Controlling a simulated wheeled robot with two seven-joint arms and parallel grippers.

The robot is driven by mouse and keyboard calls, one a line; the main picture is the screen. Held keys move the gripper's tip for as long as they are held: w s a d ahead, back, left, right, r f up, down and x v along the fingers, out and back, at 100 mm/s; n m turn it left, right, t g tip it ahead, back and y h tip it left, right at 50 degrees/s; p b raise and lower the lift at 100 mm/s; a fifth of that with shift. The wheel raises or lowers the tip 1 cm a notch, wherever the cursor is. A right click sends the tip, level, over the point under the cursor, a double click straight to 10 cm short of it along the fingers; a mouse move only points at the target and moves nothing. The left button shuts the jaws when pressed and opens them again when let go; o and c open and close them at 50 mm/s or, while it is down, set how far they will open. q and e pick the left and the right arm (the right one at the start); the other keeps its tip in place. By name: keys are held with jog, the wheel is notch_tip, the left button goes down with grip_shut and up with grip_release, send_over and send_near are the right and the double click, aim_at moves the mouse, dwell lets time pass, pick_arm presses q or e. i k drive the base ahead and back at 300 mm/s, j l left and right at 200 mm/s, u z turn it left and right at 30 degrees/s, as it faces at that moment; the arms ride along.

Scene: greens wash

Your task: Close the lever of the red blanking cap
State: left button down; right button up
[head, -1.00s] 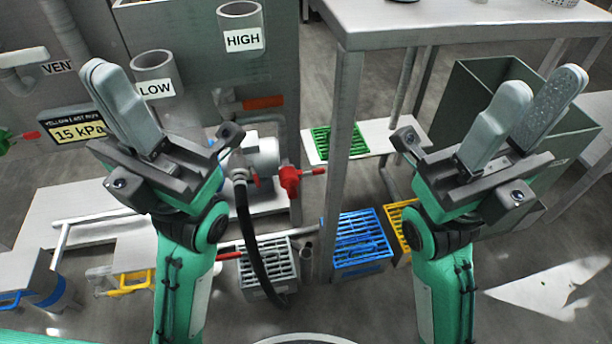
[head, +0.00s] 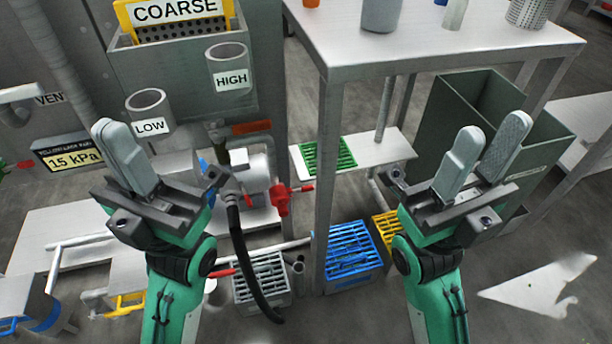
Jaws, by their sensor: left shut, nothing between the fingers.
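The red blanking cap (head: 279,200) is at the pump, right of the grey pump body (head: 252,170) in the head view. Its red lever (head: 302,188) sticks out to the right, away from the cap. My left gripper (head: 116,132) is shut and empty, up and to the left of the cap, not touching it. My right gripper (head: 492,135) is open and empty, well to the right of the cap, in front of the grey bin. How the cap sits on its port is too small to tell.
A black hose (head: 240,255) hangs below the pump. A steel table (head: 440,55) and its leg (head: 326,190) stand right of the cap. A blue crate (head: 350,255) and a grey crate (head: 262,280) are on the floor. A grey bin (head: 450,115) is at the right.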

aim_at(309, 189)
jog(key=i+l+u, duration=0.1)
jog(key=l+u, duration=0.2)
jog(key=l, duration=1.2)
jog(key=l+u, duration=0.35)
jog(key=l, duration=1.15)
jog(key=i, duration=0.2)
